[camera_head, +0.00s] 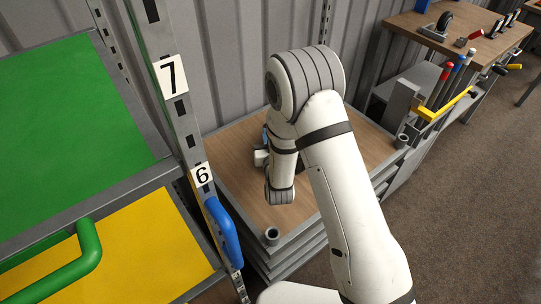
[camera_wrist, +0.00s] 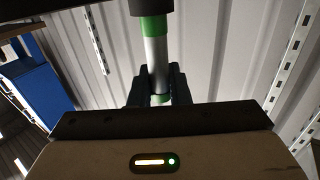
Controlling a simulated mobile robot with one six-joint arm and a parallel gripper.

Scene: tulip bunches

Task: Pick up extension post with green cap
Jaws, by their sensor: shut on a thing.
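In the wrist view, an extension post (camera_wrist: 157,62) with a silver shaft and green bands stands between the dark fingers of my gripper (camera_wrist: 159,88). The fingers are shut on it near a lower green band. A green cap (camera_wrist: 155,26) is around its upper part, with a dark piece above it at the picture's top edge. In the head view my white arm reaches over a wood-topped stand, and the gripper and post are hidden behind it.
The wood-topped stand (camera_head: 240,165) has grey tube sockets at its corners, one at the front (camera_head: 271,236). A rack post with labels 7 and 6 (camera_head: 170,76) and green and yellow panels stands left. A workbench (camera_head: 455,35) with tools stands at the back right.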

